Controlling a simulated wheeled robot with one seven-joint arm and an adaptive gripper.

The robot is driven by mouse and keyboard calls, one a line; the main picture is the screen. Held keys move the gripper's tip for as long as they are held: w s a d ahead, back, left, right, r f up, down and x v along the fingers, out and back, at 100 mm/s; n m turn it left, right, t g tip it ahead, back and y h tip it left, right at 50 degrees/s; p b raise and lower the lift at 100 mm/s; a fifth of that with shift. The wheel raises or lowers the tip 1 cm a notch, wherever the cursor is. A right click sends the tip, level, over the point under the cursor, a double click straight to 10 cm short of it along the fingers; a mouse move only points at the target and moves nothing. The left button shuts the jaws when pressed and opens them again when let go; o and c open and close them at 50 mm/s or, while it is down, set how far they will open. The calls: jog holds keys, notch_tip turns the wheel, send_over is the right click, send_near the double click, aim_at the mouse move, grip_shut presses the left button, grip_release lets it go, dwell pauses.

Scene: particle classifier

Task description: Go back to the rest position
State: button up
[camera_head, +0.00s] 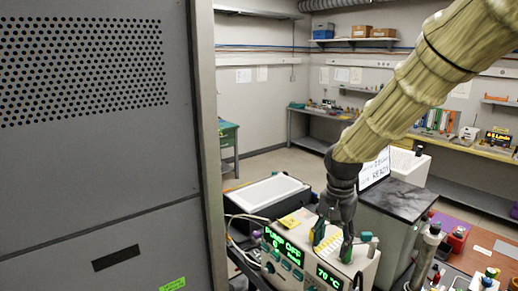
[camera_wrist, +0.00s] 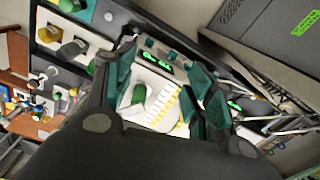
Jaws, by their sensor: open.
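My gripper (camera_head: 333,243) hangs at the end of my arm, pointing down over the top of a pale control box (camera_head: 292,262). The box's green displays read "PUMP OFF" and "70 °C". In the wrist view my gripper (camera_wrist: 163,88) has its two green-tipped fingers spread apart. A green knob (camera_wrist: 139,93) on the box's top shows between the fingers, with no finger visibly closed on it. A yellow-and-white striped strip (camera_wrist: 160,107) lies beside it. Whether the fingertips touch the box top cannot be told.
A tall grey perforated cabinet (camera_head: 95,140) stands close on the left. A dark-topped counter (camera_head: 398,200) with a screen and a white box stands to the right. Bottles (camera_head: 428,245) crowd the lower right. Open floor lies behind.

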jog(key=s+a+f+n+y+b, duration=0.15)
jog(key=s+f, duration=0.25)
jog(key=f, duration=1.2)
jog(key=s+f+n+h+b, duration=0.1)
jog(key=s+f+n+b, duration=0.2)
jog(key=f, duration=1.3)
jog(key=s+d+f+n+b, duration=0.1)
jog(key=s+d+f+b, duration=0.1)
jog(key=s+f, duration=1)
jog(key=s+d+f+n+b, duration=0.1)
jog(key=s+d+f+b, duration=0.2)
jog(key=s+f, duration=1)
jog(key=s+b, duration=0.2)
jog(key=shift+s+n, duration=0.35)
